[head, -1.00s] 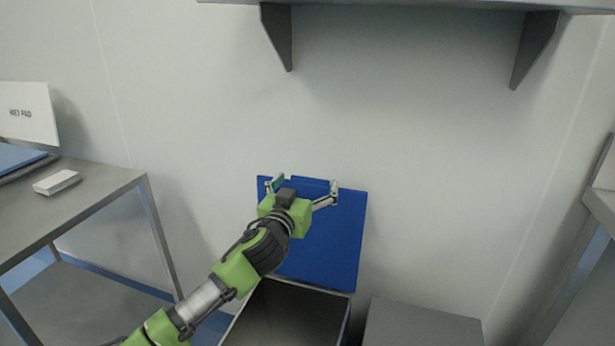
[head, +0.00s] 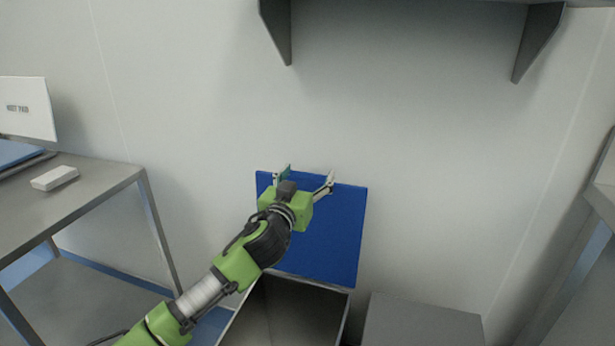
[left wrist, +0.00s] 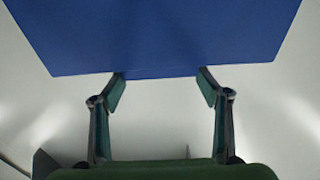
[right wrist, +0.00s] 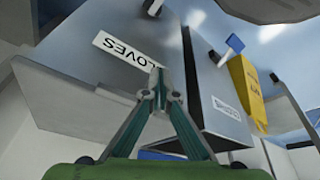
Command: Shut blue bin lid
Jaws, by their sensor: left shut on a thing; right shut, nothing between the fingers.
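The blue bin lid (head: 325,235) stands raised, leaning up near the wall above the open grey bin (head: 290,310). My left gripper (head: 305,179) is at the lid's upper edge. In the left wrist view the lid (left wrist: 165,35) fills the upper middle, and the fingertips of the left gripper (left wrist: 162,86) meet its edge, one at each side, with a gap between them. The gripper is shut on the lid. My right gripper (right wrist: 159,82) shows only in the right wrist view, shut and empty, away from the lid.
A grey box (head: 420,325) stands right of the bin. A metal table (head: 100,185) with a small white block (head: 55,178) is at left. A bracketed shelf hangs above.

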